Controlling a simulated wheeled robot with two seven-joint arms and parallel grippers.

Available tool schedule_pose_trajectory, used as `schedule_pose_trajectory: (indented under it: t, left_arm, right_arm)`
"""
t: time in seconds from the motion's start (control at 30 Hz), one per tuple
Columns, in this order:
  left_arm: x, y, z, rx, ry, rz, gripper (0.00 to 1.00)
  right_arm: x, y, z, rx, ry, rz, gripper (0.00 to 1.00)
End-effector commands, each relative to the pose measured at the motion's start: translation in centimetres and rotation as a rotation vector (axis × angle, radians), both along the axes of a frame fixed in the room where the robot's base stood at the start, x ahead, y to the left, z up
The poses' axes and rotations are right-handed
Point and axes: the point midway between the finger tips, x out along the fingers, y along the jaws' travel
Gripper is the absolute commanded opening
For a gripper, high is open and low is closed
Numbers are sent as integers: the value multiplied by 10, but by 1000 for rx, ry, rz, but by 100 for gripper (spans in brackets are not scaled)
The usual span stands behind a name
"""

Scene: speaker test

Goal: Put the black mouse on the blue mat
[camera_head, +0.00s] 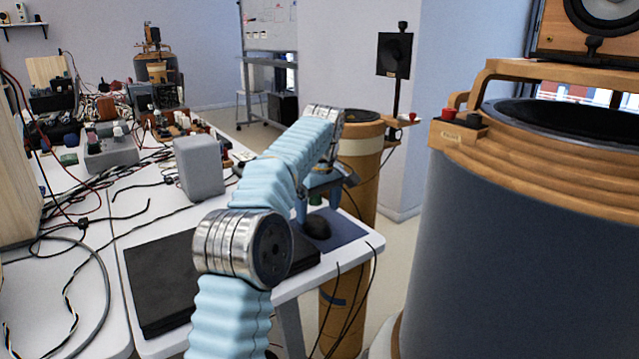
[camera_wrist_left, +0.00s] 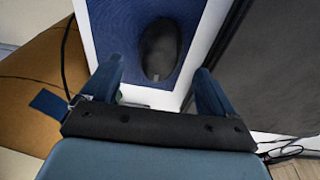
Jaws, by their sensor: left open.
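The black mouse (camera_head: 317,228) lies on the blue mat (camera_head: 348,229) near the right corner of the white table. In the left wrist view the mouse (camera_wrist_left: 160,48) has blue mat (camera_wrist_left: 112,28) around it. My left gripper (camera_head: 319,204) is open and empty, with its fingers pointing down over the mat. In the left wrist view its fingertips (camera_wrist_left: 158,76) are spread to either side of the mouse's near end, and I see no contact. My arm hides part of the mat in the head view. My right gripper is not in view.
A flat black slab (camera_head: 160,275) lies left of the mat, partly behind my arm. A grey box (camera_head: 200,168), cables and electronics crowd the table (camera_head: 130,210) farther back. A brown cylinder (camera_head: 365,165) stands beyond the table's right edge, and a large dark speaker (camera_head: 520,240) fills the right.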

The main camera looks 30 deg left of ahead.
Motion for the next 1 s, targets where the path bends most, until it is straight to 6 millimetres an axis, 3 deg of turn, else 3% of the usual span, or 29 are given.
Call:
schedule_pose_trajectory:
  t: [0.03,0.1,0.23,0.5,1.0]
  left_arm:
    - [-1,-2,20,1,-4,0,88]
    - [-2,-4,40,2,-4,1,88]
    - [-4,-7,58,1,-2,1,88]
    - [-6,-9,75,2,0,1,88]
    - [-7,-9,78,0,1,0,88]
  right_arm:
    - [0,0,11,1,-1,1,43]
    - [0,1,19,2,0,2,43]
    - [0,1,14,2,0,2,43]
    - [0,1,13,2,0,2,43]
    - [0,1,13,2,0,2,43]
